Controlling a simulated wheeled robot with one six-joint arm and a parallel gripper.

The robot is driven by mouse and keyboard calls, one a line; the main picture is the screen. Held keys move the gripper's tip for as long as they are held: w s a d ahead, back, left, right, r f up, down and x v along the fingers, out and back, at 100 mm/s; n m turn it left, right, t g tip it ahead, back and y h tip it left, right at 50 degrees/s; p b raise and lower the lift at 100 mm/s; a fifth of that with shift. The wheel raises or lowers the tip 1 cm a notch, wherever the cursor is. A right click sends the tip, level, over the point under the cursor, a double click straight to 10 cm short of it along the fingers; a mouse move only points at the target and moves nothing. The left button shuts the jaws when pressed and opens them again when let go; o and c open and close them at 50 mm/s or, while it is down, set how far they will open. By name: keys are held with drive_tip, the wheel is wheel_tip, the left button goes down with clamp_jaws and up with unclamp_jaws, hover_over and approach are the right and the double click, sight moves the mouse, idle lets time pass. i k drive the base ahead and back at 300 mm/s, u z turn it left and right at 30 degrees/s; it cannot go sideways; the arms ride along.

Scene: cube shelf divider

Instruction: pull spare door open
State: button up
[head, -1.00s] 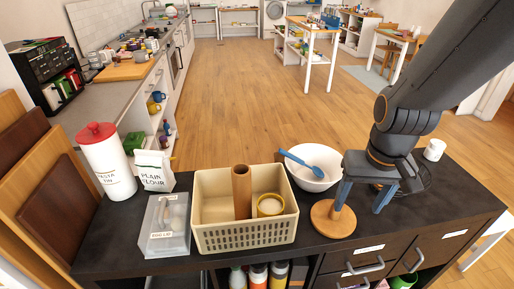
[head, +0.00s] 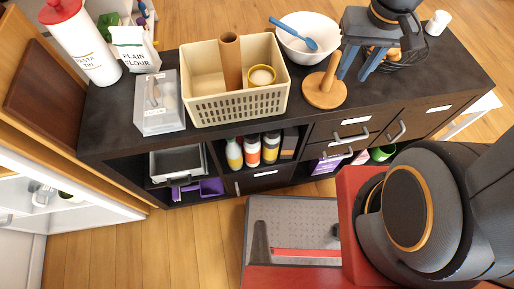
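The dark cube shelf (head: 465,70) stands in front of me, with several labelled fronts and bar handles. A wide front (head: 325,132) has a handle (head: 352,133), a front under it has another handle (head: 335,153), and a front at right (head: 425,122) has a slanted handle (head: 397,130). A lower front (head: 268,179) under the bottles also bears a label. The labels are too small to read, so I cannot tell which is the spare door. My gripper (head: 356,76) is open and empty above the shelf top, just right of a wooden post stand.
On the top stand a cream basket (head: 207,107), the wooden post stand (head: 322,92), a white bowl (head: 297,45) with a blue spoon, a clear box (head: 157,118) and a wire basket (head: 408,58). Open floor (head: 140,240) lies before the shelf's left part.

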sight(243, 182)
drive_tip(key=z, duration=0.5)
drive_tip(key=k, duration=1.2)
drive_tip(key=u, duration=0.4)
drive_tip(key=i, duration=0.75)
drive_tip(key=z, duration=0.6)
drive_tip(key=k, duration=0.7)
drive_tip(key=u, duration=1.7)
